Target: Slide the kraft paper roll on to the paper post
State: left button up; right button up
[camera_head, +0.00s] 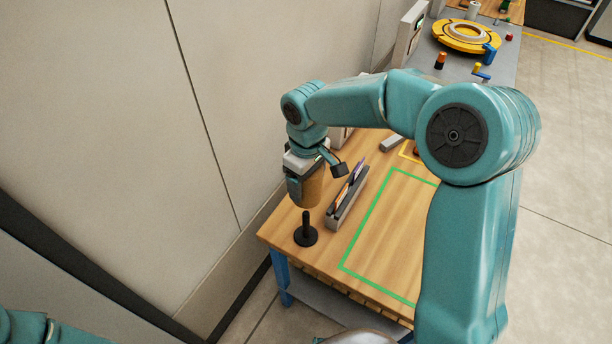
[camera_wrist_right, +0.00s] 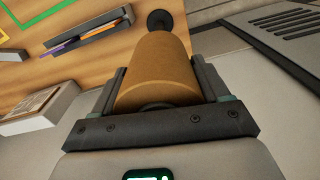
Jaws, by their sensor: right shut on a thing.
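The kraft paper roll (camera_head: 312,188) is a brown cylinder held upright in my right gripper (camera_head: 318,172). The gripper is shut on its sides. In the right wrist view the roll (camera_wrist_right: 160,68) fills the space between the two dark fingers (camera_wrist_right: 160,88). The paper post (camera_head: 306,224) is a short black rod on a round black base near the table's left corner. In the head view the roll's lower end is just above the post's top, apart from it. In the right wrist view the post's dark base (camera_wrist_right: 160,20) shows past the roll's far end. My left gripper is not in view.
A grey narrow tray (camera_head: 347,208) with pens or tools stands right of the post; it also shows in the right wrist view (camera_wrist_right: 90,42). A green taped rectangle (camera_head: 352,238) marks bare wood further right. A wall stands close on the left. A yellow ring turntable (camera_head: 466,36) is at the back.

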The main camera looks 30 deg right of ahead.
jog(key=b, duration=0.4)
send_over(306, 213)
notch_tip(306, 213, down, 6)
jog(key=shift+w+r, duration=0.1)
jog(key=shift+r, duration=0.1)
jog(key=shift+d+f, duration=0.1)
jog(key=shift+f, duration=0.1)
jog(key=shift+s+b, duration=0.2)
jog(key=shift+b, duration=0.1)
jog(key=shift+w, duration=0.15)
jog(key=shift+f, duration=0.15)
dwell(0.3)
jog(key=shift+f+b, duration=3.45)
jog(key=shift+f, duration=0.95)
